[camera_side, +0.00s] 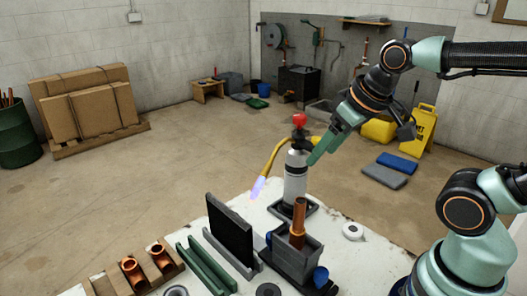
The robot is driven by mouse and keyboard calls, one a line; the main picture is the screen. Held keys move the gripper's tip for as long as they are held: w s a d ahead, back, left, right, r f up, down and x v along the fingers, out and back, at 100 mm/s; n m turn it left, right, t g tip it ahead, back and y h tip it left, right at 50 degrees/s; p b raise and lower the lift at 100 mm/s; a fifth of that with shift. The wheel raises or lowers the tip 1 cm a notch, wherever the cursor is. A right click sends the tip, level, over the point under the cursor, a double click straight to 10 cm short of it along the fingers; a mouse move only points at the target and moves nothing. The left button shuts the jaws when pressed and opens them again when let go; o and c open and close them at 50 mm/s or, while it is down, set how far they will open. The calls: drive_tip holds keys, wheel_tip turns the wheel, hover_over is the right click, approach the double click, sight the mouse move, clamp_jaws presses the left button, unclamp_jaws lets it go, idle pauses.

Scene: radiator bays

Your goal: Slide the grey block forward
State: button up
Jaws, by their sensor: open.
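A grey block (291,266), box-shaped like a small vise, stands on the white worktop, right of centre. A copper pipe (298,220) rises upright from it, and blue knobs (320,275) show at its sides. My gripper (318,155) is above and behind the block, apart from it, with its green fingers pointing down and left. The fingers overlap the right edge of a silver gas bottle (295,175) in the picture; I cannot tell whether they touch it. My gripper is open, seen nearly edge-on, and nothing shows between its fingers.
The bottle has a red knob (299,119) and a yellow torch neck (278,153) with a bluish flame (258,188). Left of the block are an upright black panel (229,230), green rails (207,268) and copper fittings (133,270). A white roll (353,231) lies to the right.

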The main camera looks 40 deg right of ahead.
drive_tip(key=shift+c, duration=0.2)
drive_tip(key=w+a+f+n+g, duration=0.3)
drive_tip(key=a+f+n, duration=0.15)
drive_tip(key=n, duration=1.15)
drive_tip(key=w+a+f+n+g, duration=0.25)
drive_tip(key=a+n, duration=0.25)
drive_tip(key=n, duration=1)
drive_tip(key=f, duration=1.2)
drive_tip(key=shift+s+d+f, duration=0.1)
drive_tip(key=shift+d+f, duration=0.05)
drive_tip(key=shift+d, duration=0.1)
drive_tip(key=shift+n, duration=0.3)
clamp_jaws()
